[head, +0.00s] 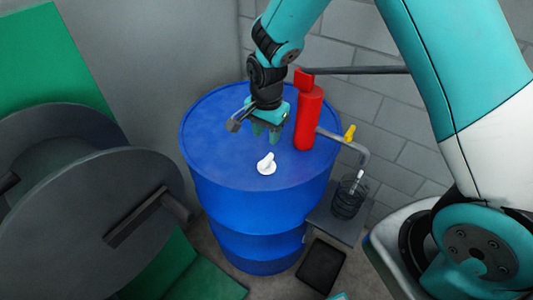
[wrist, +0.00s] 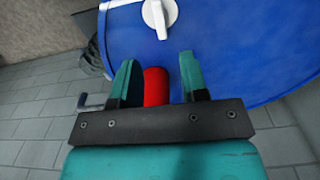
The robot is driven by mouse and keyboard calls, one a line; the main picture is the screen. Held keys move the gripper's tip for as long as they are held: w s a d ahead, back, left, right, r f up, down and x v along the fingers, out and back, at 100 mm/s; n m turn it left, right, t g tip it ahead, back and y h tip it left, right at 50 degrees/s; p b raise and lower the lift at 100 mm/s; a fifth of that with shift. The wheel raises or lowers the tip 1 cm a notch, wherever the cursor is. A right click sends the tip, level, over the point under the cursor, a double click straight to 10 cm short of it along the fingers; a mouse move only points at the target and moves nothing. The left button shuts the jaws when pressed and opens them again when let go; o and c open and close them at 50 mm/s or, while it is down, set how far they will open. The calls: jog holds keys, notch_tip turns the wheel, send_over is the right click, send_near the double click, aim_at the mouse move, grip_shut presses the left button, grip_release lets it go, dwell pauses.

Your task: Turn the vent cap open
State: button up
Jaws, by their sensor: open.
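The white vent cap (head: 266,165) sits on top of the blue drum (head: 215,150), a little in front of the lid's middle, with a raised handle bar. It also shows in the wrist view (wrist: 158,14) at the top edge, partly cut off, with its bar running roughly up and down. My gripper (head: 265,134) is open above the drum top, behind the cap in the head view. In the wrist view my gripper's fingers (wrist: 160,82) are apart, with the cap beyond their tips and nothing gripped. The exact height above the lid is hard to tell.
A red pump (head: 309,118) with a long grey handle stands on the drum beside my gripper; its red body shows between the fingers in the wrist view (wrist: 156,86). Its spout with a yellow tap (head: 349,132) hangs over a dark container (head: 347,200). A grey reel (head: 95,225) stands left.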

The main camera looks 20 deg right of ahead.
aim_at(267, 158)
notch_tip(267, 158, down, 10)
jog(key=shift+r+p, duration=0.1)
jog(key=shift+p, duration=0.75)
grip_shut()
